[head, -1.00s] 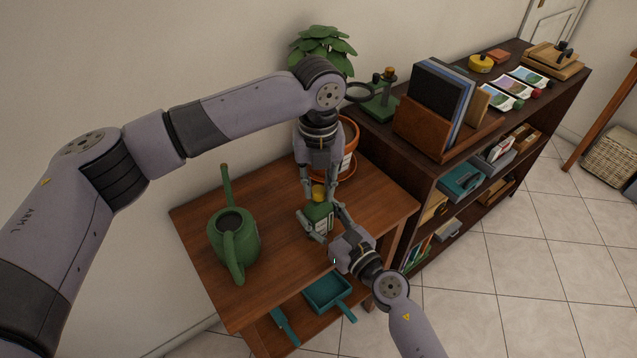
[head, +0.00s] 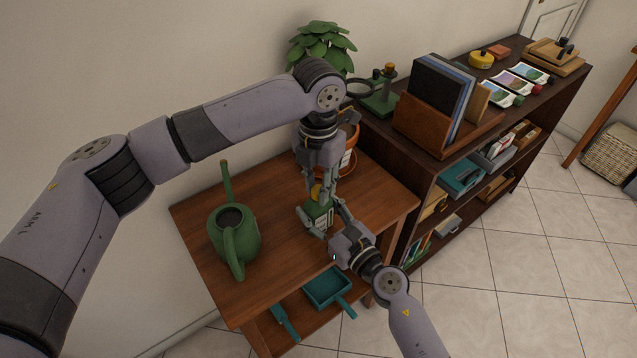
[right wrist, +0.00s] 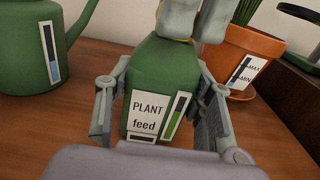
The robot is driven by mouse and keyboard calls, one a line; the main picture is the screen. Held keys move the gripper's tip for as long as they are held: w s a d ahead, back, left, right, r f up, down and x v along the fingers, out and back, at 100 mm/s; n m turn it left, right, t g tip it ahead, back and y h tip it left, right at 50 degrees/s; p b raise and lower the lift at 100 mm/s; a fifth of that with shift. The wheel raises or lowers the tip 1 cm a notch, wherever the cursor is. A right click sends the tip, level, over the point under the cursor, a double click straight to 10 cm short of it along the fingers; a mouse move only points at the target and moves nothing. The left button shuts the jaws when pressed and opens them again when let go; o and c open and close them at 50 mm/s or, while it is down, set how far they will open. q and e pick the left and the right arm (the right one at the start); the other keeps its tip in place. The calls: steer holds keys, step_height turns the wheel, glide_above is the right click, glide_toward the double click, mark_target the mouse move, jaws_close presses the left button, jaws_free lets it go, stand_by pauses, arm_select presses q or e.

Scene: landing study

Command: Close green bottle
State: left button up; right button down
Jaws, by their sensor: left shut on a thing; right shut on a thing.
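The green bottle (head: 318,212) stands upright on the small wooden table (head: 272,262). In the right wrist view the bottle (right wrist: 155,75) shows a "PLANT feed" label and fills the middle. My right gripper (head: 322,222) is shut around its body, with fingers on both sides. My left gripper (head: 318,188) points down from above and is shut on the yellow cap (head: 316,192) at the bottle's top. The left fingers hide most of the cap and neck, so I cannot tell how far the cap is seated.
A green watering can (head: 232,238) stands left of the bottle. A potted plant (head: 322,45) stands behind my left gripper; its terracotta pot (right wrist: 250,55) shows in the right wrist view. A dark bookshelf (head: 420,185) adjoins on the right. A teal dustpan (head: 328,288) lies below the tabletop.

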arm_select(q)
steer(key=shift+m, duration=1)
steer(key=o, duration=0.7)
steer(key=shift+r, duration=0.1)
steer(key=shift+r, duration=2.2)
steer(key=shift+c, duration=0.4)
